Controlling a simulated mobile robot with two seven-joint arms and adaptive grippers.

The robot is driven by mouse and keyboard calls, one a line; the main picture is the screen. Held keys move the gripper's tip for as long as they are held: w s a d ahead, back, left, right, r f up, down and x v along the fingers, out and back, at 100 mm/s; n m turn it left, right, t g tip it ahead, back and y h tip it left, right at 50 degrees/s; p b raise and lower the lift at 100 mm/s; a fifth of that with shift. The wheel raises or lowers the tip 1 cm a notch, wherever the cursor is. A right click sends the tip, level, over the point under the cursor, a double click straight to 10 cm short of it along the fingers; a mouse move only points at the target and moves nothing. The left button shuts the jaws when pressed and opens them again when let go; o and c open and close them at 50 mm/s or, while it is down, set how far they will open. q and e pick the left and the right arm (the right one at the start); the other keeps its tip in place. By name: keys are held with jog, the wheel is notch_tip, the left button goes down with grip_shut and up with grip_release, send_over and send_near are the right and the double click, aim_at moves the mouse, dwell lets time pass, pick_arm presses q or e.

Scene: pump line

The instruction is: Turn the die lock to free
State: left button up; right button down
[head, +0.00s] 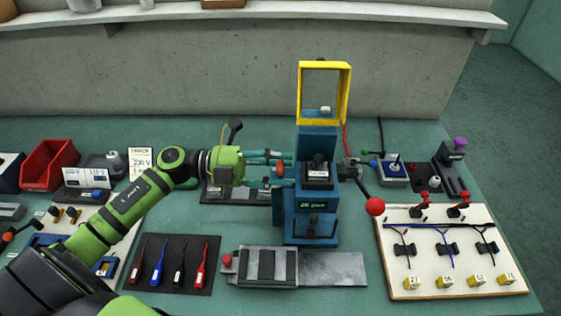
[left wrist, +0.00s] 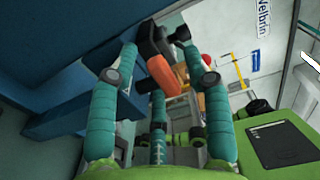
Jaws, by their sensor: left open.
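The blue press (head: 317,185) stands upright at the middle of the bench. A small orange part (head: 278,168), which looks like the die lock, sticks out from its left side. In the left wrist view it shows as an orange and black handle (left wrist: 158,62), lying at a slant. My left gripper (head: 283,171) reaches in from the left with its teal fingers open, one on either side of the orange part. I cannot tell whether a finger touches it. The lock's markings cannot be read. My right gripper is out of view.
A lever with a red ball (head: 375,206) juts from the press's right side. A raised yellow guard frame (head: 325,93) tops the press. A grey clamp plate (head: 333,268) lies in front, a dark tool mat (head: 173,264) front left, and a wiring board (head: 450,250) right.

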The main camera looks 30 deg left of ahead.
pick_arm(q)
jog(key=shift+d, duration=0.1)
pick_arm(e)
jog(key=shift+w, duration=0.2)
pick_arm(q)
grip_shut()
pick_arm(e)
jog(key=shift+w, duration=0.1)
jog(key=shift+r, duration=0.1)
